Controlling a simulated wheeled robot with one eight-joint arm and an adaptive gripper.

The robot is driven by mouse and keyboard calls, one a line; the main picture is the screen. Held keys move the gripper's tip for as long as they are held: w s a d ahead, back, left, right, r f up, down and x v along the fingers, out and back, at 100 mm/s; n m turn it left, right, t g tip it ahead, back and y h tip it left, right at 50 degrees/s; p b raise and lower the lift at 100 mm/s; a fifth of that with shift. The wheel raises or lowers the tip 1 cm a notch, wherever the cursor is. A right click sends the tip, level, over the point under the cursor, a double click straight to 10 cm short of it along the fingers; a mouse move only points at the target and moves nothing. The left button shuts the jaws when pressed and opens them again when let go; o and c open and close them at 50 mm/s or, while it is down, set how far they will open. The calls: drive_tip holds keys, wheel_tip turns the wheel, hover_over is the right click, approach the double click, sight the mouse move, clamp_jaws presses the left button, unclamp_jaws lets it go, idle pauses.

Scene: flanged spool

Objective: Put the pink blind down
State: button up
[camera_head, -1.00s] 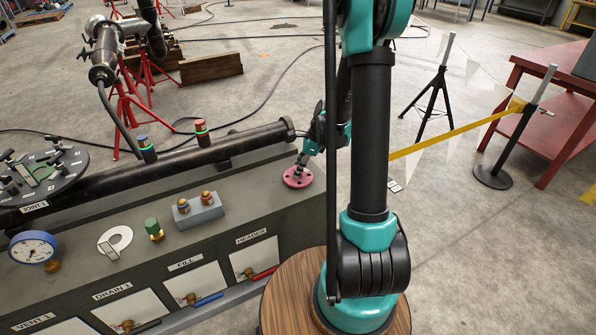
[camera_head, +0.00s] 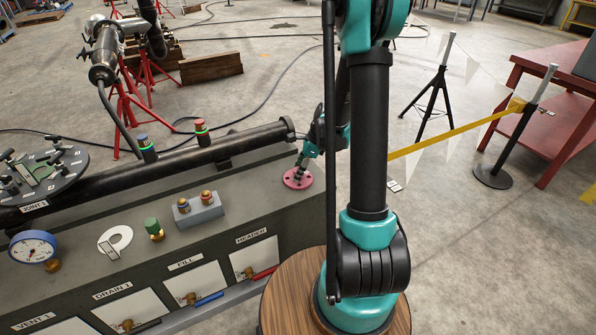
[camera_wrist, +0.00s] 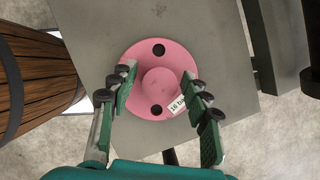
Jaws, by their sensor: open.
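The pink blind (camera_head: 298,178) is a round flange with bolt holes and a raised middle hub. It lies flat on the grey bench top near its right end, below the end of the black pipe. In the wrist view the pink blind (camera_wrist: 147,62) shows from above, with a white label on its lower right edge. My gripper (camera_wrist: 161,88) is open, with its green fingers on either side of the hub and apart from it. In the head view my gripper (camera_head: 301,160) is small, just above the blind, and partly hidden by my arm.
The black pipe (camera_head: 230,148) runs along the back of the bench. A grey block with two brass fittings (camera_head: 198,208), a green-capped fitting (camera_head: 153,228) and a gauge (camera_head: 33,246) stand to the left. A wooden barrel (camera_wrist: 38,75) is beside the bench.

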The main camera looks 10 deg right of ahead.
drive_tip(key=v, duration=1.2)
drive_tip(key=s+f+n+t+h, duration=0.3)
drive_tip(key=s+n+h, duration=0.1)
drive_tip(key=s+n, duration=1.6)
drive_tip(key=shift+s+a+n, duration=0.25)
drive_tip(key=shift+s+n, duration=0.05)
drive_tip(key=shift+s, duration=0.2)
